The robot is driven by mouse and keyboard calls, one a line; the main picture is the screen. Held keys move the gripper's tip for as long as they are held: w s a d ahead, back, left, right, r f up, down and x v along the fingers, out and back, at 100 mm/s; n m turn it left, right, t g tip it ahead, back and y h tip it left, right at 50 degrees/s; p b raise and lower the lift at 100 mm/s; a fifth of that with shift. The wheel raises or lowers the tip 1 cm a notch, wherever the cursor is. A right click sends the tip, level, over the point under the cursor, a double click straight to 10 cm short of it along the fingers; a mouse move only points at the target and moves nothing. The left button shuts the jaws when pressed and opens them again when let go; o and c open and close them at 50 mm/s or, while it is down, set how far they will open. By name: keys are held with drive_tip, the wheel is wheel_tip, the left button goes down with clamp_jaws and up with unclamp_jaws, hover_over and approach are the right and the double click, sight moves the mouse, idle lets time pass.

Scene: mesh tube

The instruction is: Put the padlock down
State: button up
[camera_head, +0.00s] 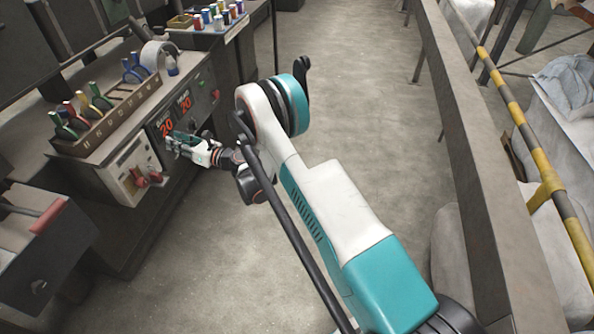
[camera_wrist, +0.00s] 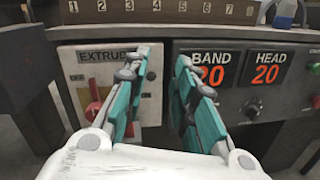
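My gripper (camera_head: 172,144) is in front of the machine's control panel, at the left of the head view. In the wrist view its two teal fingers (camera_wrist: 163,62) stand apart, with bare panel showing between them and nothing held. I cannot make out a padlock for certain. Red parts (camera_head: 150,179) sit on the white switch plate (camera_head: 128,185), below and left of my gripper in the head view. In the wrist view a red part (camera_wrist: 94,111) on the EXTRUDER plate (camera_wrist: 73,75) is partly hidden by the left finger. I cannot tell whether a padlock is among them.
A numbered rack (camera_head: 107,117) with coloured-handled tools stands on the ledge above the panel. Displays reading 20 (camera_wrist: 266,72) are right of the plate. A drawer with a red handle (camera_head: 48,216) juts out at left. A beam (camera_head: 468,150) runs along the right; the floor between is clear.

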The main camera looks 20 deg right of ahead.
drive_tip(key=w+d+r+m+t+h, duration=0.1)
drive_tip(key=d+r+m+t+h, duration=0.2)
drive_tip(key=r, duration=0.4)
drive_tip(key=w+d+r+m+t+h, duration=0.1)
drive_tip(key=w+d+r+m, duration=0.15)
drive_tip(key=r+m, duration=0.4)
drive_tip(key=s+d+r+m+h, duration=0.55)
drive_tip(key=d+r+m, duration=0.25)
drive_tip(key=r, duration=0.2)
drive_tip(key=s+d+r+m+h, duration=0.4)
drive_tip(key=s+d+r+m, duration=0.2)
drive_tip(key=d+r+m, duration=0.3)
drive_tip(key=s+d+f+m+g+h, duration=0.2)
drive_tip(key=s+m+g, duration=0.55)
drive_tip(key=s, duration=1.15)
drive_tip(key=s+a+f+m+g+y, duration=0.1)
drive_tip(key=s+f+m, duration=0.3)
drive_tip(key=s, duration=0.7)
drive_tip(key=s+a+f+m+g+y, duration=0.1)
drive_tip(key=s+f+m, duration=0.3)
drive_tip(key=s, duration=0.6)
drive_tip(key=shift+s+f+g+y, duration=0.3)
drive_tip(key=shift+s+g+y, duration=0.05)
drive_tip(key=shift+g, duration=0.3)
drive_tip(key=shift+c, duration=0.5)
